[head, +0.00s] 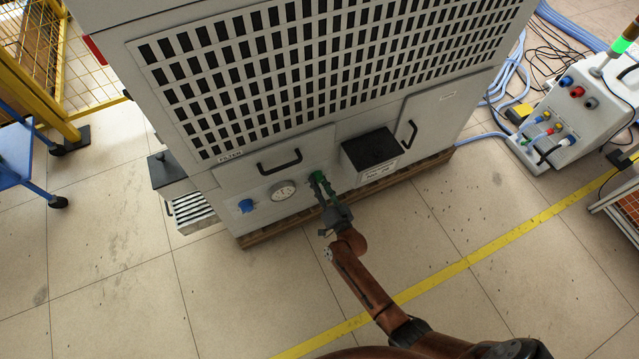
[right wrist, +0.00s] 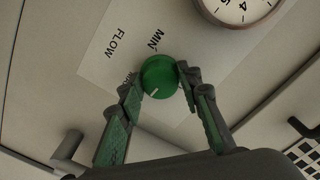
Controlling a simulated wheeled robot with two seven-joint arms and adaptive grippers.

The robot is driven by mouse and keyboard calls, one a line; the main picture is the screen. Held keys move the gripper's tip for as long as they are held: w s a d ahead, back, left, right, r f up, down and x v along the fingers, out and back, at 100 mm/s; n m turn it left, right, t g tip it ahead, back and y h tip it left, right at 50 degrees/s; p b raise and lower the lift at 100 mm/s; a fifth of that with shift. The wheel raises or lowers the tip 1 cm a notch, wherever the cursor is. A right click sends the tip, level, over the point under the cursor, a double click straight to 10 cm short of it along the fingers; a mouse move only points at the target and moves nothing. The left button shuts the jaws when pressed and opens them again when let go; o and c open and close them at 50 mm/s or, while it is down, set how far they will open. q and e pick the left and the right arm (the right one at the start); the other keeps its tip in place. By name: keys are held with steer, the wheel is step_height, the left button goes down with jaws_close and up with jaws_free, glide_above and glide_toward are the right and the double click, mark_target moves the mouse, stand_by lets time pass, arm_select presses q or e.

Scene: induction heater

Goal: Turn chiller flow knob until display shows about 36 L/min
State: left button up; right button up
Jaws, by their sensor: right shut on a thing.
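The green flow knob (right wrist: 159,77) shows in the right wrist view, with a white pointer mark at its lower edge. It sits on a pale label plate (right wrist: 110,62) reading FLOW and MIN; another word is partly hidden by a finger. My right gripper (right wrist: 160,84) is shut on the knob, one green-padded finger on each side. In the head view my right gripper (head: 321,183) reaches the low front of the white chiller cabinet (head: 232,172). A round white dial gauge (head: 283,190) is left of the knob. No flow reading can be made out. My left gripper is not in view.
A blue knob (head: 246,205) is left of the gauge. A black box (head: 369,151) juts out right of my right gripper. The cabinet stands on a wooden pallet (head: 272,233). The floor in front is clear, with a yellow line (head: 480,254).

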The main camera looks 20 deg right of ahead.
stand_by(0.5)
steer(key=o, duration=1.2)
steer(key=shift+c, duration=0.2)
steer(key=s, duration=1.2)
steer(key=shift+d, duration=0.2)
